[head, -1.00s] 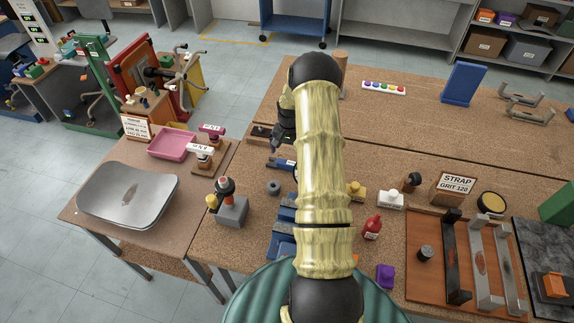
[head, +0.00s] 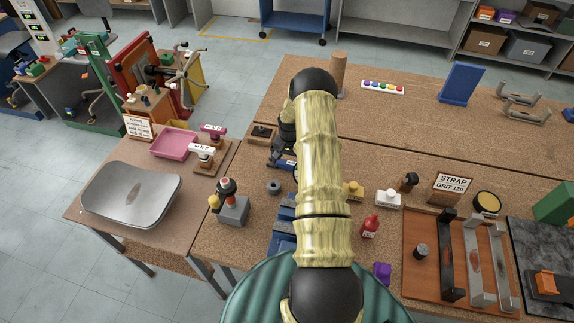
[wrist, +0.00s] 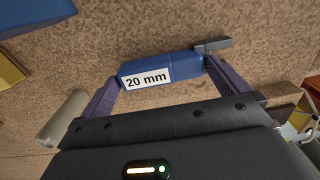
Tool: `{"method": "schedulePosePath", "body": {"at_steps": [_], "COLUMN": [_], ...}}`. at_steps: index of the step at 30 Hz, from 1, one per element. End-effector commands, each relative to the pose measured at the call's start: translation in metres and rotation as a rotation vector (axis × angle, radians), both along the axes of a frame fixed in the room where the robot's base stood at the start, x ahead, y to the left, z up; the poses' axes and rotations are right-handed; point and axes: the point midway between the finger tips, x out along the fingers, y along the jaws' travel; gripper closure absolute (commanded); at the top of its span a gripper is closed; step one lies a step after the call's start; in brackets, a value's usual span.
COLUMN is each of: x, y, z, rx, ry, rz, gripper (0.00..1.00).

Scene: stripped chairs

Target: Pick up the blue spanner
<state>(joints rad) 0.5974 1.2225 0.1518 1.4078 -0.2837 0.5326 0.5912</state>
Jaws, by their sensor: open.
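The blue spanner (wrist: 157,71) lies on the brown benchtop in the wrist view. It has a thick blue body, a white "20 mm" label and a grey metal end at the right. My gripper (wrist: 160,72) is open, its two purple-blue fingers at either end of the blue body. I cannot tell whether they touch it. In the head view my gripper (head: 277,156) is low over the bench, partly hidden behind my arm, and part of the blue spanner (head: 284,163) shows just below it.
A grey ring (head: 274,187) and a grey block with a red-topped knob (head: 233,210) stand left of my arm. A wooden cylinder (head: 339,75) stands behind.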

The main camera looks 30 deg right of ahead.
Motion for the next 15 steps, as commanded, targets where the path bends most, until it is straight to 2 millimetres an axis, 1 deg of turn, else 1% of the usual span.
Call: {"method": "schedulePosePath", "body": {"at_steps": [1, 2, 3, 5, 9, 10, 15], "x": [0.0000, 0.0000, 0.0000, 0.0000, 0.0000, 0.0000, 0.0003], "y": [0.0000, 0.0000, 0.0000, 0.0000, 0.0000, 0.0000, -0.0002], "z": [0.0001, 0.0002, 0.0002, 0.0002, 0.0003, 0.0003, 0.0006], "rx": [0.000, 0.000, 0.000, 0.000, 0.000, 0.000, -0.001], "ry": [0.000, 0.000, 0.000, 0.000, 0.000, 0.000, -0.001], "rz": [0.000, 0.000, 0.000, 0.000, 0.000, 0.000, 0.000], "gripper": [0.00, 0.04, 0.12, 0.24, 0.51, 0.56, 0.56]}}
